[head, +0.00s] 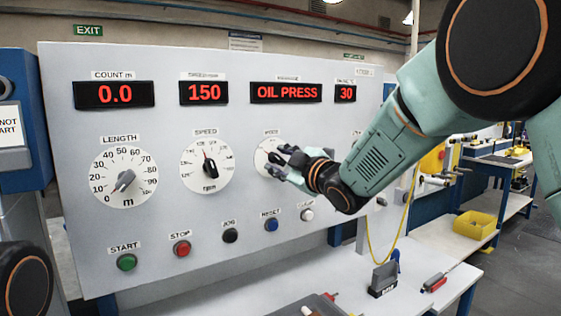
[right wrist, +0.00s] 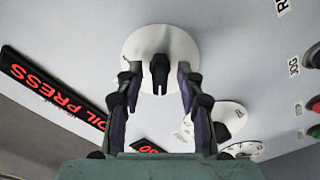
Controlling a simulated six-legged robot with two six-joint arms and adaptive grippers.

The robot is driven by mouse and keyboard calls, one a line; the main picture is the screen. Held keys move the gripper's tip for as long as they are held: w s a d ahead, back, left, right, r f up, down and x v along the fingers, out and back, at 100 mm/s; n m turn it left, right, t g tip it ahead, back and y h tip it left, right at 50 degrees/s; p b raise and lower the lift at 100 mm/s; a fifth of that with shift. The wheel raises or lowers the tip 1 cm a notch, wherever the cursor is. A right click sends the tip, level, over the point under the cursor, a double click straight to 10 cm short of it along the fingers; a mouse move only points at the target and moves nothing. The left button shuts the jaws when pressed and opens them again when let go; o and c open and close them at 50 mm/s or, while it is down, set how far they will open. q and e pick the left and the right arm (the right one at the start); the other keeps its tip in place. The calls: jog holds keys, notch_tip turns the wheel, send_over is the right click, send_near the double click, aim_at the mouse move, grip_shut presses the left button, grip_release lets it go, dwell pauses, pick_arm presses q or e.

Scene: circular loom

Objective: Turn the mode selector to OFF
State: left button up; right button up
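The mode selector is a dark knob on a round white dial (head: 263,153) on the grey panel, under a small label and right of the SPEED dial. My right gripper (head: 277,164) is at this dial and covers much of it in the head view. In the right wrist view the black knob (right wrist: 160,72) stands between the two fingers of my right gripper (right wrist: 158,80). The fingers are apart, with a gap on each side of the knob. The dial's position marks, including OFF, cannot be read. My left gripper is not in view.
The panel (head: 100,230) also carries the LENGTH dial (head: 123,177), the SPEED dial (head: 206,163) and a row of buttons below, including red STOP (head: 182,248). A display reads OIL PRESS (head: 286,92). A white bench (head: 250,290) with tools lies below.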

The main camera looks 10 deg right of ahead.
jog(key=b+v, duration=0.1)
jog(key=v, duration=0.6)
jog(key=shift+b, duration=0.3)
